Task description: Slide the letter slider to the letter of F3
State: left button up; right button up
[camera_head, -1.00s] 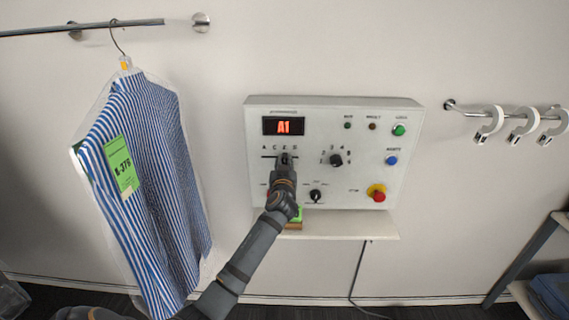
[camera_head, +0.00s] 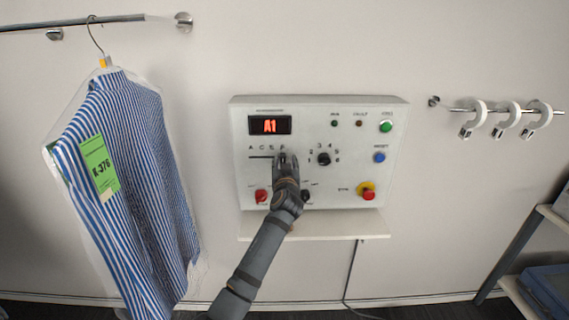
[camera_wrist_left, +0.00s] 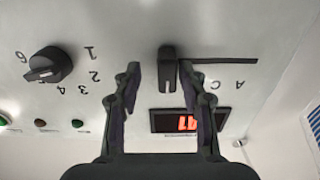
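The letter slider (camera_wrist_left: 168,68) is a small black knob on a dark slot (camera_wrist_left: 222,61) in the white control panel (camera_head: 222,0). In the upside-down wrist view it sits at the slot's left end, away from the letters C and A. In the head view the slot (camera_head: 260,157) shows left of my left gripper (camera_head: 285,160), and the knob is near the last letter of the row. My left gripper's fingers (camera_wrist_left: 158,85) stand open around the knob, one close to its right side; contact cannot be told. My right gripper is out of view.
A number dial (camera_head: 324,159) is right of the slider. A shelf (camera_head: 330,228) juts out below. A striped shirt (camera_head: 135,190) hangs left; white hooks (camera_head: 507,115) hang right.

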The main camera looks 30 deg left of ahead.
pick_arm(q)
jog(key=shift+s+a, duration=0.1)
jog(key=shift+s, duration=0.1)
jog(key=v, duration=1.2)
jog(key=shift+w, duration=0.15)
jog(key=shift+f, duration=0.1)
